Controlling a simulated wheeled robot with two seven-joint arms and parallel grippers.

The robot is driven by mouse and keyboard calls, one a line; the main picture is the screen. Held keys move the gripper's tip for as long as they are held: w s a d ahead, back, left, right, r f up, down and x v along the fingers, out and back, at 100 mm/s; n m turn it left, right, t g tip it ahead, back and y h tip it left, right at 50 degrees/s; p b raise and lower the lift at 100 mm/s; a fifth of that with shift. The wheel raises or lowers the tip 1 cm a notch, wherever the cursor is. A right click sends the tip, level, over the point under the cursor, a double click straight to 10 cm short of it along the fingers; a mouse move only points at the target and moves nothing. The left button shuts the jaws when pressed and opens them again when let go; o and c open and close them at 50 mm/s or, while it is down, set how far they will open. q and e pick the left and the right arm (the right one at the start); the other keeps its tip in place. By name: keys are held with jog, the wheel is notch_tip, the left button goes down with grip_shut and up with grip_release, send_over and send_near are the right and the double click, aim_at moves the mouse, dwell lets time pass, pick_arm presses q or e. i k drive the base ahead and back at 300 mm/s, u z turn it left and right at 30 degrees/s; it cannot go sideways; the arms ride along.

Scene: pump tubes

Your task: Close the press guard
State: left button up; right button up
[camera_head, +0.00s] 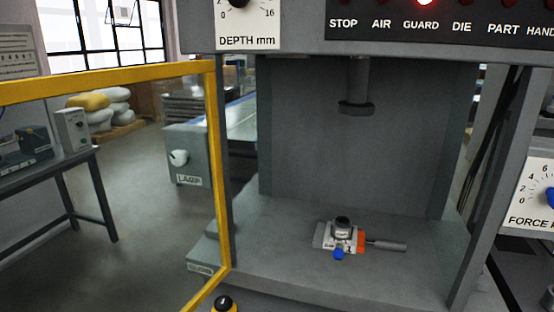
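The press guard (216,170) is a yellow frame standing swung open to the left of the press. Its top bar runs out of the left edge of the head view, and its upright is beside the press's left front post. The press (350,150) is a grey housing with an open front, a ram (357,95) hanging inside and a bed (290,260) below. A small fixture (338,237) with a blue knob and a grey handle sits on the bed. Neither of my grippers shows in the head view.
A panel (440,22) above has a red lamp lit over GUARD. A force dial (545,195) is at right, and a depth dial (245,15) is at top. A black-and-yellow button (223,303) is at the front. A table (50,165) stands at left; floor between is clear.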

aim_at(25, 90)
jog(key=k, duration=1)
jog(key=z, duration=3.5)
jog(key=k, duration=2.8)
jog(key=u, duration=2)
jog(key=i, duration=0.95)
